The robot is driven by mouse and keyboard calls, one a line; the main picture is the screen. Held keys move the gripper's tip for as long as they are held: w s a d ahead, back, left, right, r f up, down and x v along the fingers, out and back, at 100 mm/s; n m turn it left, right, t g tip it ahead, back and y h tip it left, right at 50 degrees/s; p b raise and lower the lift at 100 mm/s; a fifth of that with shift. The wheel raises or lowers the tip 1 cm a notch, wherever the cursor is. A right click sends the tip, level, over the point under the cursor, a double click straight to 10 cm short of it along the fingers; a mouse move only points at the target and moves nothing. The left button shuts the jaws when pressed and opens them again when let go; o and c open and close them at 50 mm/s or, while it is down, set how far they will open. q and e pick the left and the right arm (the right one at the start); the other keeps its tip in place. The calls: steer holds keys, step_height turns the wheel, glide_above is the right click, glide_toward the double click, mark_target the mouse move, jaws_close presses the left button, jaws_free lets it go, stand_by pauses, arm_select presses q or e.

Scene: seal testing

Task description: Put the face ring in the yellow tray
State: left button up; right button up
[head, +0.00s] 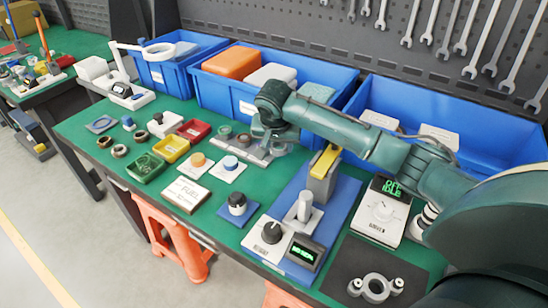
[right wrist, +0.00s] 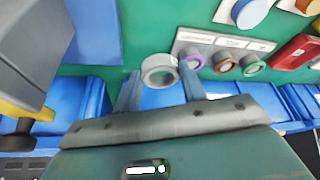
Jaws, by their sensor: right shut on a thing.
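The yellow tray (head: 171,149) stands on the green table in the head view, between the green and the red tray. It lies to the left of my right gripper (head: 272,142). In the right wrist view, the right gripper's fingertips (right wrist: 160,88) are shut on a pale grey ring (right wrist: 148,72), seemingly the face ring. The ring is at the fingertips, beside a grey labelled rack (right wrist: 200,38) of coloured rings. I cannot tell whether it is clear of the rack. In the head view, my gripper and wrist partly hide the rack. My left gripper is not in view.
The green tray (head: 146,168) and red tray (head: 194,130) flank the yellow one. Square pads with an orange knob (head: 198,161) and a blue knob (head: 230,164) stand in front of the rack. Blue bins (head: 225,90) line the back. A blue-based press (head: 322,180) stands to the right.

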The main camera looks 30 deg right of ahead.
mark_target(279, 171)
step_height(279, 171, down, 8)
steer(key=shift+r, duration=0.25)
steer(key=shift+s+f, duration=0.1)
steer(key=o, duration=1)
steer(key=shift+a, duration=0.1)
